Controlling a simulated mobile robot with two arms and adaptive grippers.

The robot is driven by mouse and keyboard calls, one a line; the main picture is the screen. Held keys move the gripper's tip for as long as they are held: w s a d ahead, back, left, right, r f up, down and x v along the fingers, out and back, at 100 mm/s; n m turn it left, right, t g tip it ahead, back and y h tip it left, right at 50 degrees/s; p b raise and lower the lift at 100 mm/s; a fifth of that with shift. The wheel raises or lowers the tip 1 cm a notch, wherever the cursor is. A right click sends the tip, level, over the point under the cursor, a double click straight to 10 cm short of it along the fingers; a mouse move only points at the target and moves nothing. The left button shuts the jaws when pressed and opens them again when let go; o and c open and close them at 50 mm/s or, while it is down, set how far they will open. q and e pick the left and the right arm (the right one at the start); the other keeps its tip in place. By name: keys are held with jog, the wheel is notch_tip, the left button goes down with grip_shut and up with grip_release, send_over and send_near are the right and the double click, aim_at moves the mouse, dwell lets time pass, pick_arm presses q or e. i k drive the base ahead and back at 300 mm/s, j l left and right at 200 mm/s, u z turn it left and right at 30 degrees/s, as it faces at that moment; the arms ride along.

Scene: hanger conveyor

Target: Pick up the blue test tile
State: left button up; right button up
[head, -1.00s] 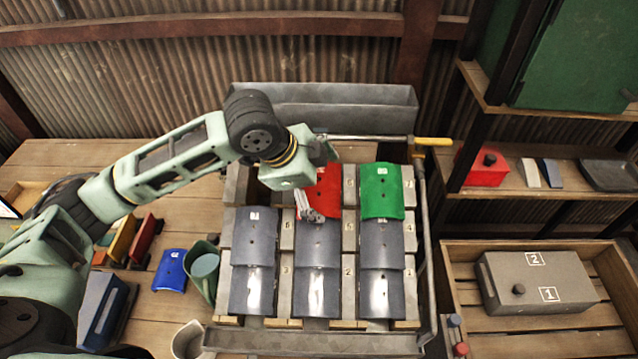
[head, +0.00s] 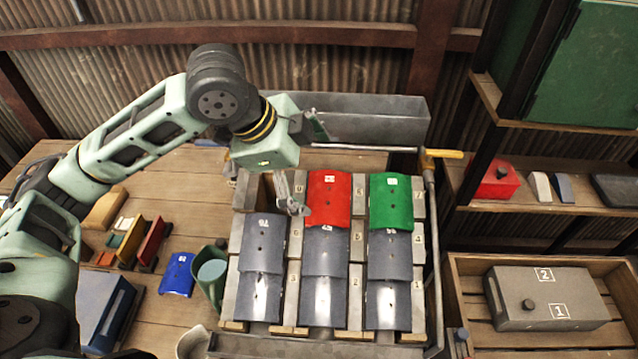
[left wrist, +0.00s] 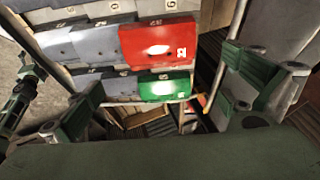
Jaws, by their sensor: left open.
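The blue test tile (head: 177,274) lies on the wooden bench at the left, beside a green pitcher (head: 209,275). My left gripper (head: 293,192) is raised above the tile rack, just left of the red tile (head: 328,198), to the right of and behind the blue tile. Its fingers are spread in the left wrist view (left wrist: 165,105), with nothing between them. That view shows the red tile (left wrist: 158,44) and the green tile (left wrist: 164,88), but not the blue tile. My right gripper is not in view.
The rack holds several grey tiles (head: 263,242) and a green tile (head: 391,203). Coloured boxes (head: 152,243) and a blue bin (head: 103,305) stand near the blue tile. A grey trough (head: 372,117) is behind. A crate with a grey box (head: 547,298) stands at right.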

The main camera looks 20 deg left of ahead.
aim_at(180, 274)
jog(key=k, duration=2)
